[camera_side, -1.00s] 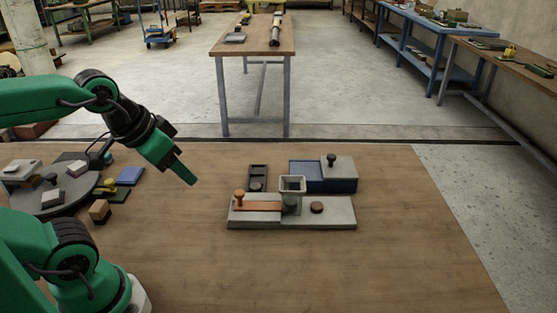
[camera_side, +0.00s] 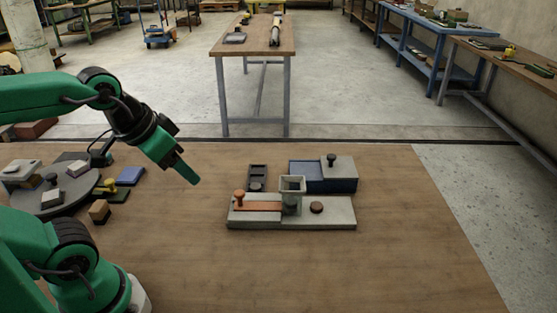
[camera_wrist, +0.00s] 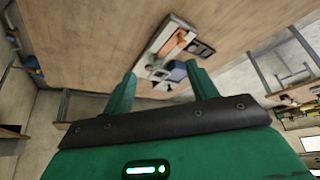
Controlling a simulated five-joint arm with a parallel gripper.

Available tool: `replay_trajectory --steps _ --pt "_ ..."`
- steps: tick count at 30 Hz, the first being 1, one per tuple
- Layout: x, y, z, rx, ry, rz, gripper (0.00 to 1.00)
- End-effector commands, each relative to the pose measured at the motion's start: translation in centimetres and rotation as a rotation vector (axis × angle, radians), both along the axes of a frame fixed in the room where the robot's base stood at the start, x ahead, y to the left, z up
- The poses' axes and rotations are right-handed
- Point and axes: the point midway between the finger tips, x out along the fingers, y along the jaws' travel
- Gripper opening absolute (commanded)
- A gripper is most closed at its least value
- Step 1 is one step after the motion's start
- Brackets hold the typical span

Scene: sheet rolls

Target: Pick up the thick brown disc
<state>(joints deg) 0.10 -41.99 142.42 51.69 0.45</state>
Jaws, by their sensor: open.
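The thick brown disc (camera_side: 316,207) lies on the right part of a long pale grey block (camera_side: 340,216) on the wooden table. My gripper (camera_side: 190,180) is in the air to the left of the block, apart from the disc and pointing down to the right. In the wrist view my gripper (camera_wrist: 162,84) has its two green fingers spread apart with nothing held. The grey block (camera_wrist: 153,46) shows small beyond the fingers there. I cannot make out the disc clearly in the wrist view.
An orange-brown bar with a knob (camera_side: 258,206) and a grey square cup (camera_side: 292,184) stand left of the disc. A blue box with a grey lid (camera_side: 330,184) and a dark tray (camera_side: 258,172) are behind. A round grey platform (camera_side: 75,196) with small items is at left. The front table is clear.

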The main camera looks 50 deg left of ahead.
Motion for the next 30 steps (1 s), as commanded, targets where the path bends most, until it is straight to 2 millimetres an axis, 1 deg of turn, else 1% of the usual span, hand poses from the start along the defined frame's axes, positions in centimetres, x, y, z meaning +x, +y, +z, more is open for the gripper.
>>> replay_trajectory --steps 5,8,17,23,30 --pt "1.5 -0.2 0.6 0.013 0.026 -0.034 0.58" --pt "2.8 -0.4 1.0 0.024 0.048 -0.064 0.58" --pt "8.0 -1.3 1.7 0.065 0.123 -0.177 0.58" --pt "11.8 -2.0 1.4 0.088 0.172 -0.255 0.58" --pt "16.2 -3.1 0.1 0.115 0.231 -0.351 0.58"
